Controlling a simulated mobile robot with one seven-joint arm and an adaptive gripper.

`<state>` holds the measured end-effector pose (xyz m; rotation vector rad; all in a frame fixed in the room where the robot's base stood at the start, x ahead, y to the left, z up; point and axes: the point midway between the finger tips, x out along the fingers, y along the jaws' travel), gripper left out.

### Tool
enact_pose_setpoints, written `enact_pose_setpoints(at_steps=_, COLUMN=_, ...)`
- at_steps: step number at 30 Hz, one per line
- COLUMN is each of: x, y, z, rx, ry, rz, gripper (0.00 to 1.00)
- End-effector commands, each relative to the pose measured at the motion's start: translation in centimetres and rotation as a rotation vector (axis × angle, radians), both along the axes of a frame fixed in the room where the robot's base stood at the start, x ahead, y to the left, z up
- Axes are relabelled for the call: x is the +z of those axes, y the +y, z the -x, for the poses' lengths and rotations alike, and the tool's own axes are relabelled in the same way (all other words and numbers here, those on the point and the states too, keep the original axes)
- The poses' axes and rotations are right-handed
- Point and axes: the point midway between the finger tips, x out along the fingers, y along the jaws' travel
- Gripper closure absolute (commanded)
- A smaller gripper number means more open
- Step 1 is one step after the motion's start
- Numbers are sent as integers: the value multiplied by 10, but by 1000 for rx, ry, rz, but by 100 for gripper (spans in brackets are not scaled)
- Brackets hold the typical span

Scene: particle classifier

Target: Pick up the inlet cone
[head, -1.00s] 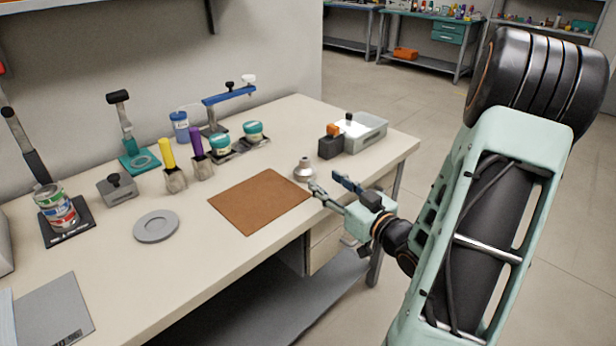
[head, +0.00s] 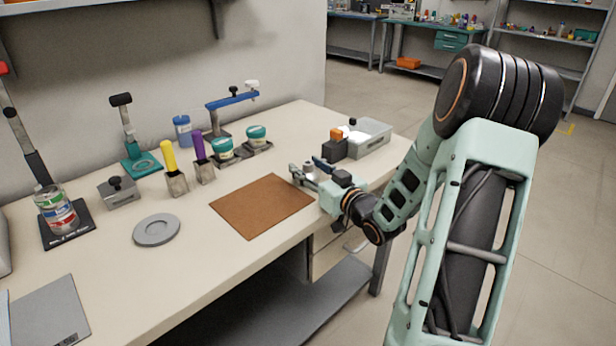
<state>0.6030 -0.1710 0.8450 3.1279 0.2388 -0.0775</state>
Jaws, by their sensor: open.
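The inlet cone (head: 308,164) is a small grey metal piece with a narrow neck, standing on the bench behind the brown mat's right corner. Only its upper part shows between the fingers; the rest is hidden by my gripper. My gripper (head: 308,170) is open, its two fingers reaching from the right, one on each side of the cone. I cannot tell whether either finger touches it.
The brown mat (head: 262,206) lies left of my gripper. A dark block with an orange top (head: 335,146) and a grey metal tray (head: 370,138) stand close behind it. Jars, yellow and purple-handled tools and a grey disc (head: 157,229) stand farther left.

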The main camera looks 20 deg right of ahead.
Motion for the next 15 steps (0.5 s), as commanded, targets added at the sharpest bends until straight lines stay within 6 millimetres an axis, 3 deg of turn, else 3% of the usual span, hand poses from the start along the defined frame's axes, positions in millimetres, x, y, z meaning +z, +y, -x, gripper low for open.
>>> enact_pose_setpoints(at_steps=3, x=0, y=0, z=0, rx=0, ry=0, rz=0, gripper=57)
enact_pose_setpoints(at_steps=15, x=0, y=0, z=1, rx=0, ry=1, rz=0, gripper=100)
